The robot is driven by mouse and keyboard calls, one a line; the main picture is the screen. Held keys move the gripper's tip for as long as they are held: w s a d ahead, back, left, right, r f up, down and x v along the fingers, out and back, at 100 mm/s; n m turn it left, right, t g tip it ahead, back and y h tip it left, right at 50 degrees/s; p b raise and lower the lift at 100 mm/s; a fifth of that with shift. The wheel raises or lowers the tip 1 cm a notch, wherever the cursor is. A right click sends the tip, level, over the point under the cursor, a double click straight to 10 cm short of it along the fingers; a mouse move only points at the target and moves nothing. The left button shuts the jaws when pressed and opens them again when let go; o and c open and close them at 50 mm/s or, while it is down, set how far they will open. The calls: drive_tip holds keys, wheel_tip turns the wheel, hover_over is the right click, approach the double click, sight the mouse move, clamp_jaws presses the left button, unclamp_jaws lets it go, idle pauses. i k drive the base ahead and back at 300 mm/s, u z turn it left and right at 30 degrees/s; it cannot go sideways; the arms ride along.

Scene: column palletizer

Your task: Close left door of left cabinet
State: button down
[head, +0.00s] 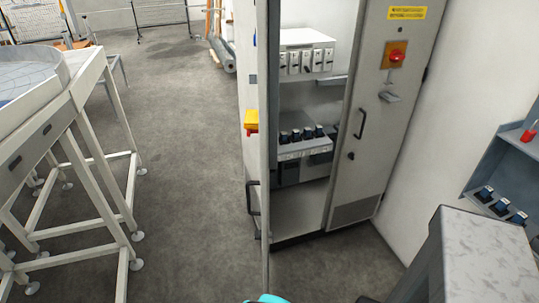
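The grey cabinet (352,208) stands right of centre in the head view. Its left door (256,80) is swung open toward me and shows nearly edge-on. A dark handle (253,197) and a yellow part (251,122) show on the door's outer side. The right door (385,140) looks shut, with a red knob, a yellow label and a dark handle. The open left side shows shelves with electrical units inside. My gripper's fingers are not visible; only a small cyan piece, seemingly of my arm, shows at the bottom edge.
A second open cabinet (490,165) with switches is at the right edge. A grey block-like top (485,255) is at the lower right. A white-framed table (100,180) stands at the left. The grey floor (190,170) between table and door is clear.

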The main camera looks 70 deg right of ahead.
sight(265, 120)
drive_tip(key=z, duration=0.7)
drive_tip(key=k, duration=1.1)
drive_tip(key=u, duration=0.95)
drive_tip(key=i, duration=1.05)
drive_tip(key=z, duration=0.15)
